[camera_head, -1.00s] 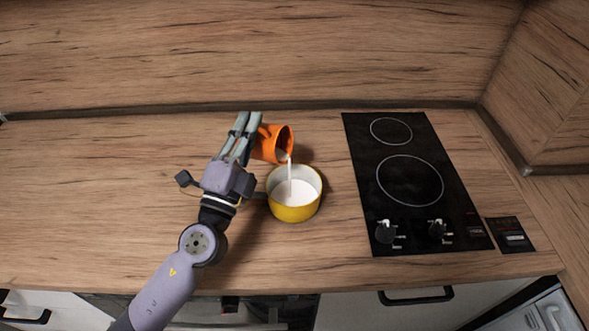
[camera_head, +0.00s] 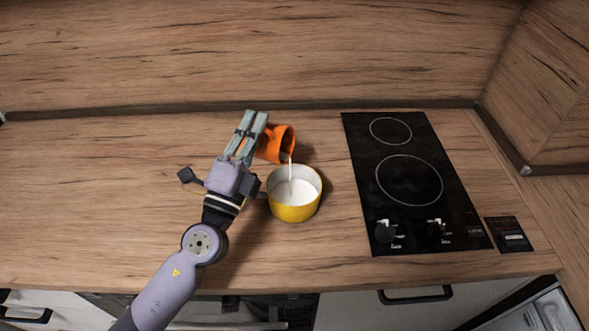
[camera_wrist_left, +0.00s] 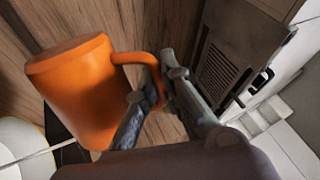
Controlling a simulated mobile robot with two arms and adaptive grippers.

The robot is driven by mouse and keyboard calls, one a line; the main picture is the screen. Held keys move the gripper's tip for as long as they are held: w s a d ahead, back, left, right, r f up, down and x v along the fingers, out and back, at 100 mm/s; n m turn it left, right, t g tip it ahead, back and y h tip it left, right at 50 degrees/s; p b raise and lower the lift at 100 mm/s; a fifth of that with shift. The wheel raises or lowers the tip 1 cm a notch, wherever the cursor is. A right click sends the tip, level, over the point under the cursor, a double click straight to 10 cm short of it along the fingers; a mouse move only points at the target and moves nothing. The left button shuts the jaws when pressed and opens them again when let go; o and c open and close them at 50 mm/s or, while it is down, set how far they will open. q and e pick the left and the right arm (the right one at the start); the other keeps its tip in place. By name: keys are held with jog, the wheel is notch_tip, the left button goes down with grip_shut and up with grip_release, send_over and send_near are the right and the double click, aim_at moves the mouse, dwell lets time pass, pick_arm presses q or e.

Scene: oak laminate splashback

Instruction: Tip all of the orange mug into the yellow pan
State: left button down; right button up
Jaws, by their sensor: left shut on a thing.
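The orange mug (camera_head: 277,144) is tipped on its side above the far rim of the yellow pan (camera_head: 294,212), its mouth facing right. A thin white stream falls from the mug's lip into the pan, which holds white liquid. My left gripper (camera_head: 256,118) is left of the mug. In the left wrist view, the gripper (camera_wrist_left: 166,84) is shut on the handle of the orange mug (camera_wrist_left: 80,90). The pan (camera_wrist_left: 22,150) shows at the lower left there, with the stream crossing it. The mug's inside is mostly hidden. My right gripper is not in view.
A black cooktop (camera_head: 440,217) with two ring zones and knobs lies right of the pan. A small dark panel (camera_head: 510,234) is beside it. The wooden counter (camera_head: 90,200) is clear on the left. A wooden splashback (camera_head: 250,50) stands behind.

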pick_arm(q)
jog(key=shift+r+m, duration=0.15)
jog(key=shift+m, duration=0.15)
jog(key=shift+d, duration=0.1)
jog(key=shift+s+d+h, duration=0.1)
jog(key=shift+d+h, duration=0.1)
jog(key=shift+h, duration=0.2)
jog(key=shift+r+m, duration=0.1)
jog(key=shift+m, duration=0.2)
jog(key=shift+m, duration=0.3)
